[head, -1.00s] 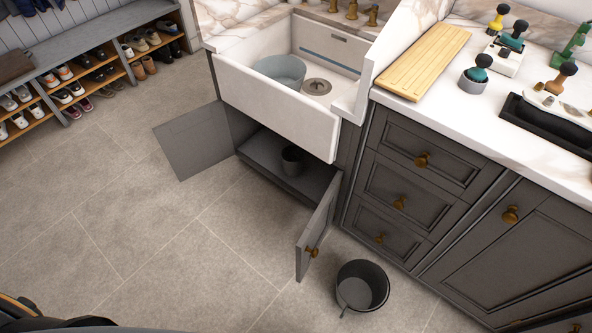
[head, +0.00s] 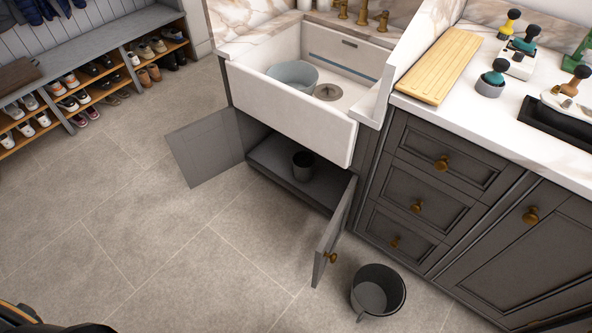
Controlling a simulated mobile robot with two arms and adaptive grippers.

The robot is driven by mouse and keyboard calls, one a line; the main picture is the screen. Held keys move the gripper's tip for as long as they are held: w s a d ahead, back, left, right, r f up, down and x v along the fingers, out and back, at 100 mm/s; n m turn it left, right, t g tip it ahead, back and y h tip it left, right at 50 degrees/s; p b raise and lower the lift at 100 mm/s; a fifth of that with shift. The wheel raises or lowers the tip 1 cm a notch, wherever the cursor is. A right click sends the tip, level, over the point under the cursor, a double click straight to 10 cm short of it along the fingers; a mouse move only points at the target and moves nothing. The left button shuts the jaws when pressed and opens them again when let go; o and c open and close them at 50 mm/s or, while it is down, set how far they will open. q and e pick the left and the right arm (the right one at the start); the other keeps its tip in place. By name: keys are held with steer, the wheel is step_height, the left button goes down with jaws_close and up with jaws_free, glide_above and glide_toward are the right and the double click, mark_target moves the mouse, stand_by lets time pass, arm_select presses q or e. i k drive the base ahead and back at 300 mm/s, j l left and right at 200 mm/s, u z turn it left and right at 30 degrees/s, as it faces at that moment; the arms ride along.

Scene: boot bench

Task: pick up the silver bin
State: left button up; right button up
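A round, open-topped grey metallic bin (head: 367,299) stands upright on the floor at the lower right of the head view, in front of the drawers. It looks dark grey, has a thin handle or rim piece at its side and seems empty. It is the closest match to the silver bin. A smaller dark grey container (head: 302,166) stands inside the open cabinet under the sink. Neither of my grippers is in view, and nothing is seen touching the bin.
Both doors of the sink cabinet stand open; the right door (head: 332,240) juts out just left of the bin. A grey-blue basin (head: 292,76) sits in the white sink (head: 290,115). Drawers (head: 410,205) stand behind the bin. The tiled floor (head: 150,240) at left is clear.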

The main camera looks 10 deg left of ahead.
mark_target(303, 162)
steer(key=i+j, duration=0.15)
steer(key=j, duration=0.2)
steer(key=i+j+z, duration=0.1)
steer(key=j, duration=0.25)
steer(key=i+j, duration=0.15)
steer(key=j, duration=0.2)
steer(key=i+j+z, duration=0.15)
steer(key=j, duration=0.2)
steer(key=i+j, duration=0.1)
steer(key=j, duration=0.3)
